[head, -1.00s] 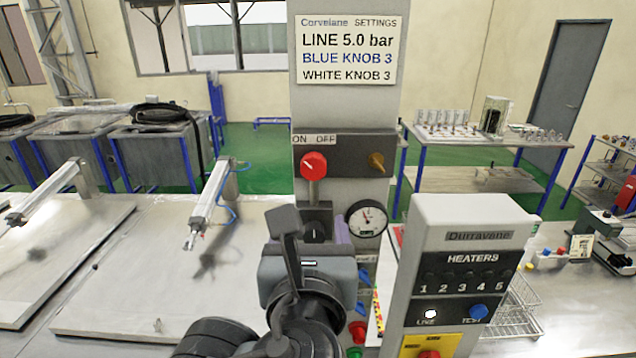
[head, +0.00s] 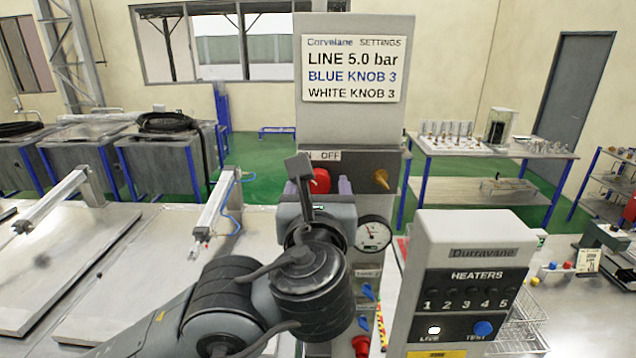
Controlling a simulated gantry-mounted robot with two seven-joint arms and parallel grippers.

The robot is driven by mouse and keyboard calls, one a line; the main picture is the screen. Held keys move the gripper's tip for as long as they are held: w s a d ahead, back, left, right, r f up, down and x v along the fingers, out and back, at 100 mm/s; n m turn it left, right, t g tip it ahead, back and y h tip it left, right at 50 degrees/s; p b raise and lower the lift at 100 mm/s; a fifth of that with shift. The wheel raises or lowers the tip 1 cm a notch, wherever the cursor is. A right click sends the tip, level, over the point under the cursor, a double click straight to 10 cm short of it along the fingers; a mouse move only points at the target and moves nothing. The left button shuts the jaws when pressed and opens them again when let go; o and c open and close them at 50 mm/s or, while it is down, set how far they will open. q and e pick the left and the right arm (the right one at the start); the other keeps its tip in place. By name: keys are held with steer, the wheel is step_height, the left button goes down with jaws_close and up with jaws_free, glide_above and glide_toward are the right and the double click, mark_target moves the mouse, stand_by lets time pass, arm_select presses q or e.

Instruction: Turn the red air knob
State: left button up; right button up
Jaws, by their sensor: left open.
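The red air knob (head: 320,181) sits on the dark ON/OFF panel of the grey column. My left gripper (head: 322,187) is in front of it and open. One finger shows to the left of the knob and the other to its right. The lower part of the knob is hidden behind the gripper, and I cannot tell whether the fingers touch it. The label above reads OFF, with the ON side mostly covered. A round pressure gauge (head: 373,234) is to the right, below the panel. My right gripper is not in view.
A brass fitting (head: 381,178) sticks out right of the knob. Blue knobs (head: 367,291) and a red button (head: 361,345) are lower on the column. A heater box (head: 473,270) stands at right. A settings sign (head: 354,69) reads LINE 5.0 bar.

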arm_select(q)
steer(key=shift+w, duration=0.45)
steer(key=c, duration=1.1)
steer(key=shift+o, duration=0.2)
